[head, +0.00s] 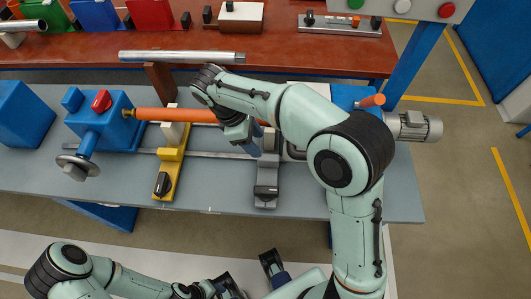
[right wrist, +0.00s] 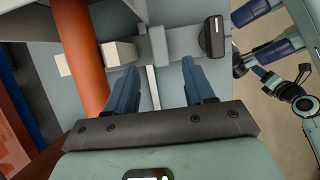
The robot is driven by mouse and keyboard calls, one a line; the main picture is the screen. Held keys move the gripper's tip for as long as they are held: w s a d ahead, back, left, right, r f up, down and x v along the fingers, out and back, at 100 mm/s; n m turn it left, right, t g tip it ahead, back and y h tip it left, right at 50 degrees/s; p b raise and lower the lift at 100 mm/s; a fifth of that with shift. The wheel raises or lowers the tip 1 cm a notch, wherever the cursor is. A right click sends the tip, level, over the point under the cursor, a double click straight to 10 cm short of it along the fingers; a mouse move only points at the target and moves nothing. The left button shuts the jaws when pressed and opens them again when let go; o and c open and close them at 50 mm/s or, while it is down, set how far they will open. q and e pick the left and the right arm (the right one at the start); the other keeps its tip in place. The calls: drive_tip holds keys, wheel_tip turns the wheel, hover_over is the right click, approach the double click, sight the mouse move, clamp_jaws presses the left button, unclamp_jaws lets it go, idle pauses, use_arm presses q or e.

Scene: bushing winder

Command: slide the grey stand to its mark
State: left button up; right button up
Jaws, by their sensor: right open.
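The grey stand (head: 267,175) sits on the bench rail, right of the yellow stand, with a black knob at its front. My right gripper (head: 252,140) is above the rail beside it, and my arm hides part of the stand. In the right wrist view my right gripper (right wrist: 161,78) is open and empty, its blue fingers apart. The grey stand (right wrist: 177,42) lies just beyond the fingertips; I cannot tell whether they touch it. A small pale tick (head: 210,211) shows on the bench's front edge, left of the grey stand. My left gripper (head: 245,280) is low at the front, away from the bench.
An orange bar (head: 180,115) runs along the bench from the blue headstock (head: 110,120). The yellow stand (head: 172,165) is on the rail left of the grey one. A metal tube (head: 182,56) lies on the red-brown shelf behind. The bench front strip is mostly clear.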

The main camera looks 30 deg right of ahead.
sight(268, 157)
drive_tip(key=b+x, duration=0.1)
drive_tip(key=x, duration=0.7)
drive_tip(key=shift+d+f, duration=0.1)
drive_tip(key=shift+f, duration=0.1)
clamp_jaws()
